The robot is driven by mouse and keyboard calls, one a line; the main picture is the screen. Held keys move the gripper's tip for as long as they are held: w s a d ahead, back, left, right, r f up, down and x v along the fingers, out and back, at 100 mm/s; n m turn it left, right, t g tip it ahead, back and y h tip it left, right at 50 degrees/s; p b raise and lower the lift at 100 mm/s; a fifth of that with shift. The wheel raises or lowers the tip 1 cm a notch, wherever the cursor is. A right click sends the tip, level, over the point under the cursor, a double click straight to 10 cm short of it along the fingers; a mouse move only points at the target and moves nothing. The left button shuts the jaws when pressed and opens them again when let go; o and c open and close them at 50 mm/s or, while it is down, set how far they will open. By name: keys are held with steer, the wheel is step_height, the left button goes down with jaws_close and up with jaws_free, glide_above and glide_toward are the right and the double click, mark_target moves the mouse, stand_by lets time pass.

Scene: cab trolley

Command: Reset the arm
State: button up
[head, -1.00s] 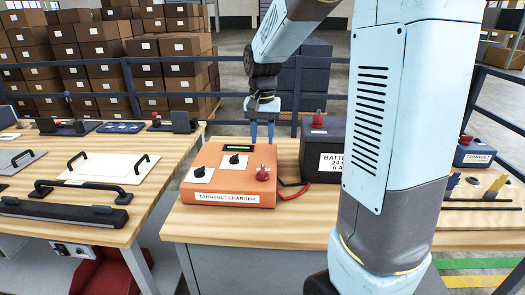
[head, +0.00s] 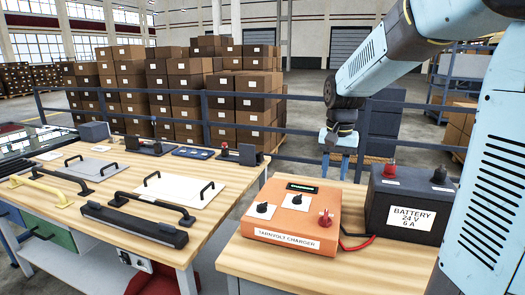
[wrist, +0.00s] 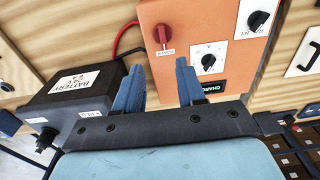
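My gripper (head: 338,170) hangs above the bench behind the back right corner of the orange Tarnvolt charger (head: 284,239). Its two blue fingers are apart with nothing between them. In the wrist view my gripper (wrist: 157,85) also shows a clear gap between the fingertips, with the charger (wrist: 160,20) beyond and to the right. My arm comes in from the right and bends down to the gripper.
A dark 24 V battery (head: 378,208) stands right of the charger, with red and black cables (head: 358,243) between them. A left bench (head: 225,208) holds panels and handles. A railing (head: 300,160) and stacked boxes (head: 190,90) stand behind.

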steer(key=s+r+n+t, duration=0.2)
steer(key=s, duration=0.8)
steer(key=s+r+n+t, duration=0.2)
steer(key=s+t, duration=0.1)
steer(key=s, duration=0.7)
steer(key=shift+s+d+r, duration=0.2)
steer(key=shift+s+r, duration=0.1)
steer(key=shift+s, duration=0.1)
steer(key=shift+o, duration=0.3)
